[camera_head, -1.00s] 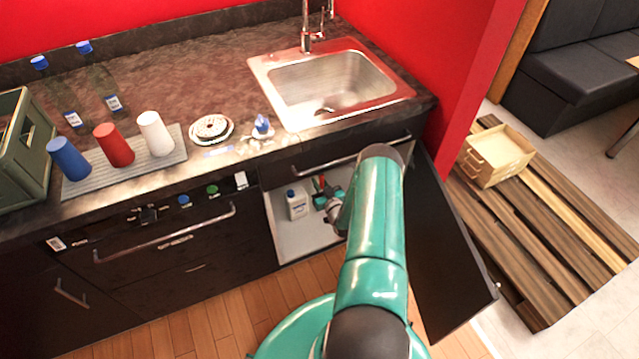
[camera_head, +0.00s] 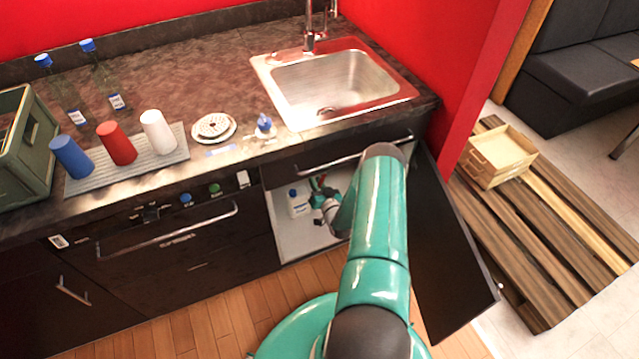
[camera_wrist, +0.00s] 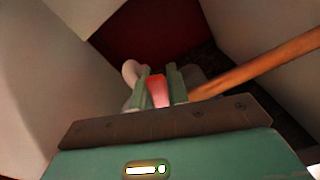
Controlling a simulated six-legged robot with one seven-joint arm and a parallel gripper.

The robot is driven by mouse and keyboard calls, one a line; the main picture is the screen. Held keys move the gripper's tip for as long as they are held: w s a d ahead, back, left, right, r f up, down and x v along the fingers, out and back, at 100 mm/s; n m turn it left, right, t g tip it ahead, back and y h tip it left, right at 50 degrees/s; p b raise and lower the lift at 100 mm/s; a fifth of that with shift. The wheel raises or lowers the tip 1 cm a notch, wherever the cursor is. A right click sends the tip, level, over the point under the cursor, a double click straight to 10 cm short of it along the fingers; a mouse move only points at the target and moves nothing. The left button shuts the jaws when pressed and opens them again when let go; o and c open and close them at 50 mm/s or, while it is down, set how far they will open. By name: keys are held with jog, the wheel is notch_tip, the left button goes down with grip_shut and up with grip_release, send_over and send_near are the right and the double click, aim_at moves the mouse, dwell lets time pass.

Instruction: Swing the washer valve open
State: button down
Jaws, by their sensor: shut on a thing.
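The washer valve's red handle (camera_wrist: 158,92) shows between the two fingers of my gripper (camera_wrist: 160,85) in the wrist view, with the fingers shut on it. A pale curved pipe (camera_wrist: 130,72) is just left of the fingers. In the head view my gripper (camera_head: 318,183) reaches into the open cabinet under the sink (camera_head: 290,235). The valve is hidden there behind my gripper and arm. How far the handle is turned cannot be told.
The open cabinet door (camera_head: 445,245) stands right of my arm. A white bottle with a blue cap (camera_head: 298,203) stands in the cabinet, left of my gripper. In the wrist view an orange-brown pipe (camera_wrist: 265,70) slants close on the right. The counter edge lies above the opening.

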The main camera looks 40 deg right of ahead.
jog(key=shift+w+a+r+m, duration=0.1)
jog(key=shift+a+r+m, duration=0.25)
jog(key=shift+m, duration=0.7)
jog(key=shift+w+a+r+m, duration=0.15)
jog(key=shift+a+r+m, duration=0.2)
jog(key=shift+m, duration=0.75)
jog(key=shift+w+a+r+m, duration=0.15)
jog(key=shift+a+m, duration=0.3)
jog(key=shift+m, duration=0.6)
jog(key=c, duration=1.4)
grip_release()
jog(key=shift+o, duration=0.2)
jog(key=shift+r, duration=0.1)
jog(key=shift+a, duration=0.1)
